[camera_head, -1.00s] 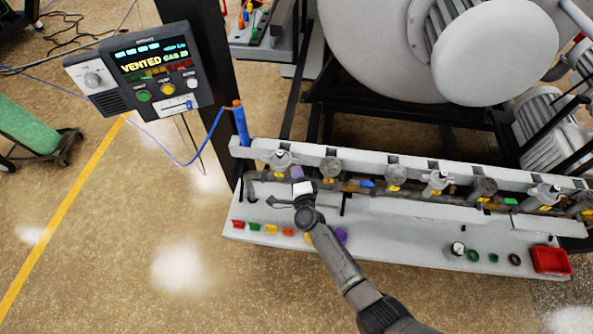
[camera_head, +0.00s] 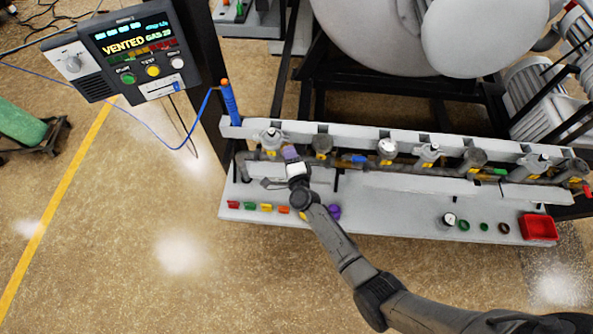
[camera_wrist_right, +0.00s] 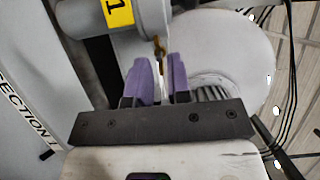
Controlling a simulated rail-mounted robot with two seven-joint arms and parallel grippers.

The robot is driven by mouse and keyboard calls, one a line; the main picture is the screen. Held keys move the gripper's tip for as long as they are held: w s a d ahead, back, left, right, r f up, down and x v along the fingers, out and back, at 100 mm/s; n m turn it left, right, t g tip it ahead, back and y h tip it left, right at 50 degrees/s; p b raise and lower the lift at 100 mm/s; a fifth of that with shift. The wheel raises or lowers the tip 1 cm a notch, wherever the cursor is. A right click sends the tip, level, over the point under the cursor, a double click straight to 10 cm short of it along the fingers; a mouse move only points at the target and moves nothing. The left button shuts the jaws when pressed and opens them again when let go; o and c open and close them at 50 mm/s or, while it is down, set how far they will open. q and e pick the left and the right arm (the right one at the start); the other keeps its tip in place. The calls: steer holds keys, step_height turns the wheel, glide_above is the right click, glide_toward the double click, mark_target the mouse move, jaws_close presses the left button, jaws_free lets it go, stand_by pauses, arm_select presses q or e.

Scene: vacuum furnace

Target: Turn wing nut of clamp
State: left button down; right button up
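My right gripper (camera_head: 290,153) is at the left end of the pipe row, beside the leftmost grey fitting (camera_head: 270,138). In the right wrist view its two purple fingers (camera_wrist_right: 160,70) stand a little apart. A small brass-coloured piece (camera_wrist_right: 159,46), seemingly the clamp's wing nut, lies between and just beyond the fingertips. A narrow gap seems to show beside it, and contact is not clear. A grey fitting (camera_wrist_right: 145,22) with a yellow tag marked 1 (camera_wrist_right: 118,13) is just above. The head view is too small to show the wing nut. My left gripper is not in view.
The grey bench (camera_head: 400,215) holds several coloured small parts (camera_head: 250,206), a gauge (camera_head: 449,219), rings and a red tray (camera_head: 538,228). A control panel (camera_head: 138,50) reading VENTED stands at upper left. A blue-handled probe (camera_head: 229,103) stands at the bench's left end.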

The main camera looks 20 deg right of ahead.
steer(key=s+a, duration=0.1)
steer(key=s, duration=1.1)
steer(key=shift+s+a, duration=0.3)
